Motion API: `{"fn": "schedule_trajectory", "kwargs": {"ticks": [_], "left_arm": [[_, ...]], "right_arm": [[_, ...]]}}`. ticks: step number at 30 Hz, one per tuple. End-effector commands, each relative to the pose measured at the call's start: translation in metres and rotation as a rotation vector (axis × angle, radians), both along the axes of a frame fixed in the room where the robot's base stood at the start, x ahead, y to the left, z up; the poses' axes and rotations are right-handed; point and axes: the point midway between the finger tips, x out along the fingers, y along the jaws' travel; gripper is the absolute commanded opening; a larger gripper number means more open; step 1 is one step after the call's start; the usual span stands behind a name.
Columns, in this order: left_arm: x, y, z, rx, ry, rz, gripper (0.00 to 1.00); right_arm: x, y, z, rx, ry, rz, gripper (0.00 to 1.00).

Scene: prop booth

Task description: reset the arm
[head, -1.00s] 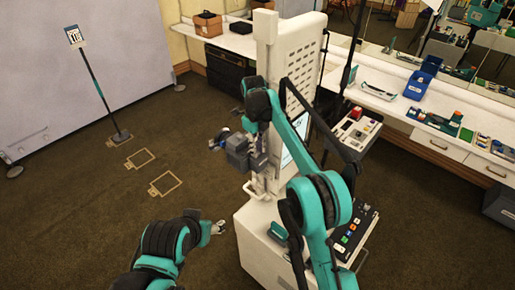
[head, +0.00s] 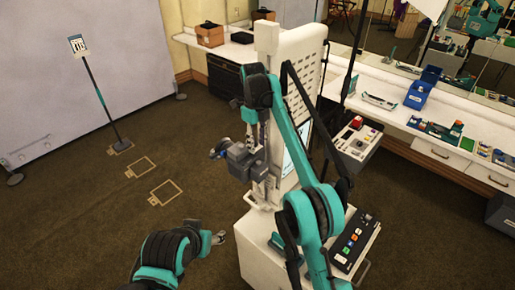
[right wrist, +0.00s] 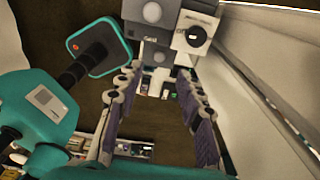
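My right arm, teal and black, reaches up and bends down in front of a tall white unit in the head view. My left arm comes in at the bottom of the head view. The tip of my left gripper (head: 219,238) shows as a small grey shape over the floor, too small to judge its opening.
The white unit (head: 300,60) has a low base (head: 252,235) close to my right arm. A white counter (head: 395,118) holds a blue bin (head: 418,95). Brown floor at left is mostly clear, with a signpost (head: 95,90).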

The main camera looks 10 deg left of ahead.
Motion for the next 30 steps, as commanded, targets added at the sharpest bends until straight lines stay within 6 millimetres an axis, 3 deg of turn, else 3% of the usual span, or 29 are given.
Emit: {"fn": "schedule_trajectory", "kwargs": {"ticks": [17, 23, 30], "left_arm": [[0.0, 0.0, -0.006, 0.0, 0.0, 0.0, 0.57], [0.0, 0.0, -0.043, 0.0, 0.0, 0.0, 0.57], [0.0, 0.0, -0.097, 0.0, 0.0, 0.0, 0.57]], "right_arm": [[-0.001, -0.005, 0.002, 0.005, -0.006, 0.03, 0.37], [-0.011, -0.043, 0.003, 0.033, -0.069, 0.279, 0.37], [-0.059, -0.107, -0.008, 0.018, -0.189, 0.721, 0.37]]}}
